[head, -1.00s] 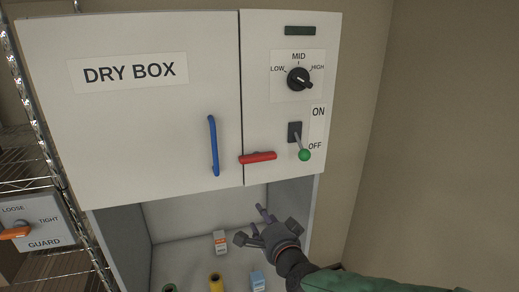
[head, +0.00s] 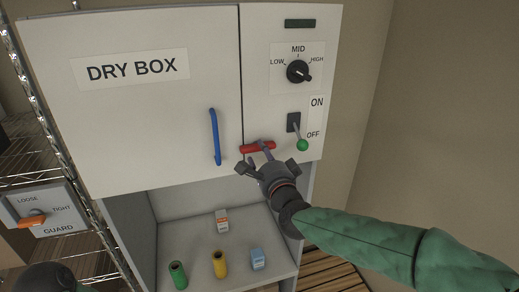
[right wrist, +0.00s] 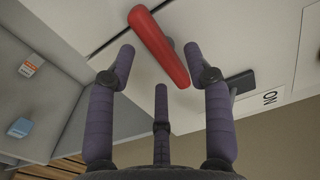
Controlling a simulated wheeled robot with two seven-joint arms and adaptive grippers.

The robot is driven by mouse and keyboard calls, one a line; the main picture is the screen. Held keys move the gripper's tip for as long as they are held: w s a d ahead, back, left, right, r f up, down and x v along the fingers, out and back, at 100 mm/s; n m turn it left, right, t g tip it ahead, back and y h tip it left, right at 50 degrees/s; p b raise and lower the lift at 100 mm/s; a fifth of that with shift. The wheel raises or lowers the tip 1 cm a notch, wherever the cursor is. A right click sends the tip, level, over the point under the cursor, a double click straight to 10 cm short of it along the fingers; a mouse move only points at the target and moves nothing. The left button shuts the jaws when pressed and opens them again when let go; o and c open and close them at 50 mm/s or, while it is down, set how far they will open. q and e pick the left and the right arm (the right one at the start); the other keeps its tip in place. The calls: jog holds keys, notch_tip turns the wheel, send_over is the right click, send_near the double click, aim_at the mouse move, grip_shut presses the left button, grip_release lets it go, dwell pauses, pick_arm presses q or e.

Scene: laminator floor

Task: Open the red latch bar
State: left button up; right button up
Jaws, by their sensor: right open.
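The red latch bar (head: 265,146) is on the dry box front, just right of the door seam and almost level in the head view. It shows as a thick red bar in the right wrist view (right wrist: 157,45). My right gripper (head: 259,156) is right below and in front of it, fingers pointing at it. In the right wrist view the fingers (right wrist: 158,65) are spread, with the bar between and beyond their tips; whether any finger touches it I cannot tell. The large door (head: 130,130) with a blue handle (head: 215,137) is shut.
A toggle switch with a green knob (head: 302,145) sits close right of the bar, pointing to OFF. A dial (head: 298,71) is above. An open shelf below holds green, yellow, blue and white items. A guard panel (head: 45,208) is at left.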

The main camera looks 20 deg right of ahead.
jog(key=shift+w, duration=1.3)
grip_shut()
